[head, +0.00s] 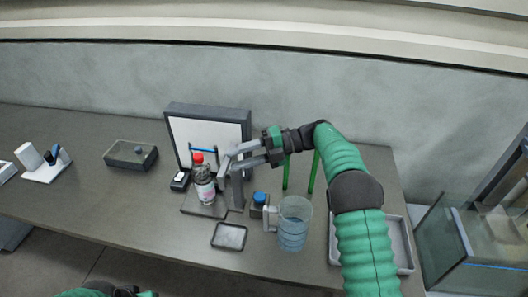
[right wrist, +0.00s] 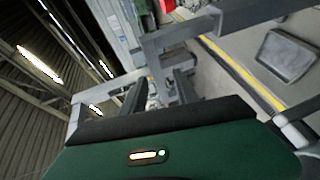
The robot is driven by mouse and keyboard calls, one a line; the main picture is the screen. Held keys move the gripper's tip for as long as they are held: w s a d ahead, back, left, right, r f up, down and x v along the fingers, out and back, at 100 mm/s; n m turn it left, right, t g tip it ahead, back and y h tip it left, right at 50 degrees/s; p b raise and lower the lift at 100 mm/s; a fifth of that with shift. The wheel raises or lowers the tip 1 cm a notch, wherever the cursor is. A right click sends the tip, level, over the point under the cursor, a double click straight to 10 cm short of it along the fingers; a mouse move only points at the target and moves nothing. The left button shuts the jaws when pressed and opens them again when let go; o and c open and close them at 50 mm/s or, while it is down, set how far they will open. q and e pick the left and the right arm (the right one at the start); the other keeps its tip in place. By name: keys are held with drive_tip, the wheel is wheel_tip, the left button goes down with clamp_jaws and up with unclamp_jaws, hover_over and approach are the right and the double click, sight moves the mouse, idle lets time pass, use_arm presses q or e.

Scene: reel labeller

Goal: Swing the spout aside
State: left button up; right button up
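A grey upright stand (head: 237,190) stands just right of a clear red-capped bottle (head: 203,182). Grey bars that may be the spout also cross the right wrist view (right wrist: 152,52). In the head view I cannot cleanly separate the spout from my fingers. My right gripper (head: 232,163) reaches in from the right at the top of the stand, fingers pointing left. In the right wrist view its two dark fingers (right wrist: 160,92) are apart, with grey parts close around and beyond them. I cannot tell whether they touch. My left gripper (head: 130,292) barely shows at the bottom edge.
A framed white panel (head: 180,132) stands behind the bottle. A small black-rimmed tray (head: 229,236), a blue-topped box (head: 259,204) and a clear jug (head: 293,225) are in front and right. Green posts (head: 311,172) stand behind the jug.

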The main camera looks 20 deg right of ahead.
drive_tip(key=d+r, duration=0.1)
drive_tip(key=d, duration=0.9)
drive_tip(key=shift+s+d+r, duration=0.15)
drive_tip(key=shift+d+r, duration=0.2)
